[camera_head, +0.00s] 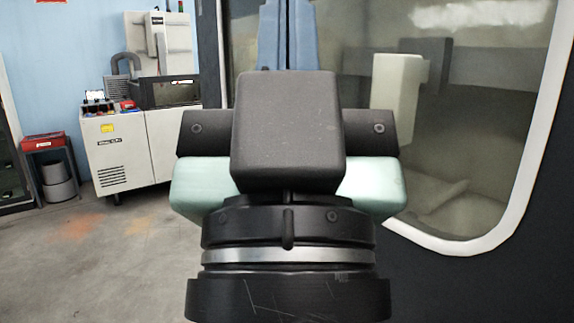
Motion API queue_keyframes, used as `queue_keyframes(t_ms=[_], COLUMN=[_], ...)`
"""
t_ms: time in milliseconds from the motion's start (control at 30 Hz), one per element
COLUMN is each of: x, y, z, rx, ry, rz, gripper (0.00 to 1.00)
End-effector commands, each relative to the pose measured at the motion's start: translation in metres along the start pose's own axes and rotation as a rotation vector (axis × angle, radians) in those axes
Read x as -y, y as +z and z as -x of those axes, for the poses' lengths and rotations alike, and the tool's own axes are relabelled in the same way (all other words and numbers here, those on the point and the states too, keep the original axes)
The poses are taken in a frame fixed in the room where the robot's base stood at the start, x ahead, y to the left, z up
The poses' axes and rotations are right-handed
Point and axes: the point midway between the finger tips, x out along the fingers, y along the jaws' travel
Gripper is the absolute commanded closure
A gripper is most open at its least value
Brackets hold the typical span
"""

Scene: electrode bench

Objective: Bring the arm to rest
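My own arm fills the middle of the head view, close to the camera. A black round joint with a silver ring is at the bottom. Above it is what looks like the back of my gripper (286,135), a dark block with a wide black bolted bar and pale green parts at both sides. No fingertips can be made out, so I cannot tell whether it is open or shut. No held object shows.
A machine's large window (480,150) with a pale frame stands close behind the arm, on the right. A pale upright handle-like block (396,95) shows there. A white cabinet (122,155) and a red-topped stand (43,142) are at back left. The left floor (110,260) is clear.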

Motion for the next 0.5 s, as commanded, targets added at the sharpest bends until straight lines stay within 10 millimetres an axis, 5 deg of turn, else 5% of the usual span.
queue_keyframes(t_ms=[33,100,500], x=[0.0,0.0,0.001], y=[-0.023,-0.037,-0.105], z=[-0.025,-0.041,-0.113], rx=[0.001,0.002,0.003], ry=[-0.001,-0.001,-0.002], rz=[-0.001,-0.001,-0.002], gripper=[1.0,1.0,1.0])
